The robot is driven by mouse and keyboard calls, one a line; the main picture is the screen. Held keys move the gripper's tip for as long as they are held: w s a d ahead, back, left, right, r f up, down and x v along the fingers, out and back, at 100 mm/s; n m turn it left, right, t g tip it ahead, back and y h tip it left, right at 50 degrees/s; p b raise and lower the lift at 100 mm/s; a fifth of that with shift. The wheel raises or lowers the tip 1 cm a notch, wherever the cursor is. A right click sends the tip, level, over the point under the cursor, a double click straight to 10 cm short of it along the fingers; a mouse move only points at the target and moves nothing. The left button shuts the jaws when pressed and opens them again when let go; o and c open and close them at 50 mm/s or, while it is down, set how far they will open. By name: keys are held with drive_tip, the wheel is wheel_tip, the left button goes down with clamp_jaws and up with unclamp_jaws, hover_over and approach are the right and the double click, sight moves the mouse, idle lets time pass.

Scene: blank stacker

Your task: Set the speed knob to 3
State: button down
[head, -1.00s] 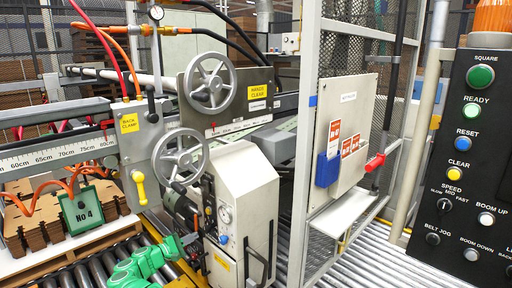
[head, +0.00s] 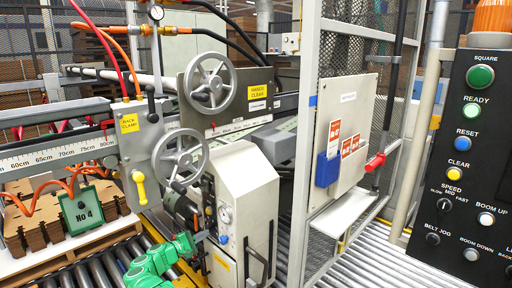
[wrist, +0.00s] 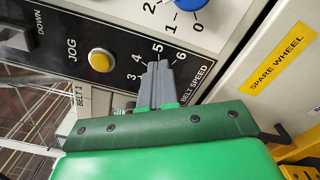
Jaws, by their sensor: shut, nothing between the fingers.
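In the wrist view a black dial face (wrist: 187,66) carries the numbers 3 to 6 and the words BELT SPEED. My gripper (wrist: 160,68) is shut, its grey fingers lying in front of this dial, with the tips just below the 5. The dial's knob and pointer are hidden behind the fingers, so its setting cannot be read. In the head view my gripper (head: 203,236) is at the lower left side of the white machine housing (head: 245,200). A separate speed selector (head: 445,204), marked SLOW, MID and FAST, is on the black panel at the right.
In the wrist view a yellow JOG button (wrist: 101,60) is left of the dial. A blue knob (wrist: 186,6) with its own numbers is above. A yellow SPARE WHEEL label (wrist: 279,60) is at the right. Roller conveyors (head: 350,262) run along the floor in the head view.

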drive_tip(key=shift+x, duration=0.9)
drive_tip(key=shift+d+r, duration=0.15)
drive_tip(key=shift+d, duration=0.05)
drive_tip(key=shift+r, duration=0.25)
drive_tip(key=shift+w+a+r, duration=0.1)
drive_tip(key=shift+w+r, duration=0.05)
drive_tip(key=shift+r, duration=0.3)
drive_tip(key=shift+s+d+r, duration=0.25)
drive_tip(key=shift+d, duration=0.05)
drive_tip(key=shift+s+a+f, duration=0.25)
drive_tip(key=shift+s+a, duration=0.2)
drive_tip(key=shift+a, duration=0.25)
drive_tip(key=shift+v, duration=2.8)
drive_tip(key=shift+w+a+f, duration=0.1)
